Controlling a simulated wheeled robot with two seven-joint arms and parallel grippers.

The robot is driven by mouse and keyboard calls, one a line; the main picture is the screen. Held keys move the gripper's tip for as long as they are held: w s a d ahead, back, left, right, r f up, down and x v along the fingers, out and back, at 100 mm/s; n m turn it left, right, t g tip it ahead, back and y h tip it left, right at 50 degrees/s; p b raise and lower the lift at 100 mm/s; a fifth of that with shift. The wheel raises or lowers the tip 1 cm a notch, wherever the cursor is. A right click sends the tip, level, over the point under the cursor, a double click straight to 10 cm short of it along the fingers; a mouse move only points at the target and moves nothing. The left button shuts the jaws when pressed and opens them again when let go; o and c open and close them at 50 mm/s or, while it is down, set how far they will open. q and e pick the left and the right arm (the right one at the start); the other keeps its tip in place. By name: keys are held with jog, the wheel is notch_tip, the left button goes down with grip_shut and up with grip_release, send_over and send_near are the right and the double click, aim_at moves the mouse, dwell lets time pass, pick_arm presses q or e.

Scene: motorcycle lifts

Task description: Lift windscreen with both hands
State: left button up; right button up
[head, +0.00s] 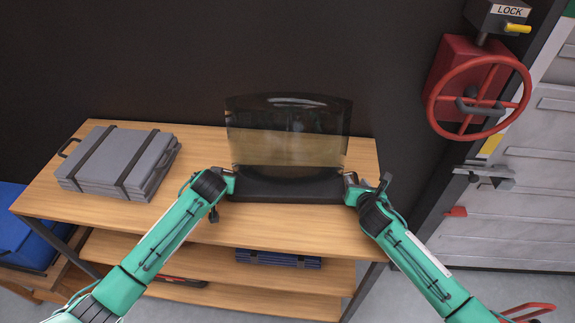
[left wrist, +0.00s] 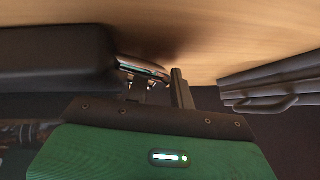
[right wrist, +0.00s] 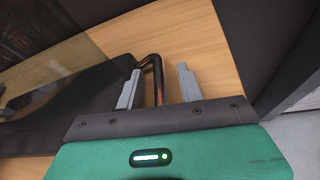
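The windscreen (head: 285,140) is a tinted, see-through panel standing on the wooden bench, with a thick black lower part (head: 287,187). My left gripper (head: 229,184) is at the left end of that lower part. In the left wrist view its fingers (left wrist: 160,88) look apart, beside the black lower part (left wrist: 55,55); a shiny curved piece is close to them, and contact is unclear. My right gripper (head: 350,182) is at the right end. In the right wrist view its fingers (right wrist: 158,85) are open, with a thin black handle (right wrist: 152,64) between them.
The wooden bench (head: 220,228) carries a strapped stack of grey panels (head: 117,160) at left. Lower shelves hold a dark blue item (head: 278,258). A dark wall is behind. A red handwheel (head: 480,98) and a grey door are at right. A blue bin (head: 30,228) is at far left.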

pick_arm(q)
jog(key=c, duration=0.5)
pick_arm(e)
jog(key=c, duration=0.5)
grip_shut()
dwell(0.6)
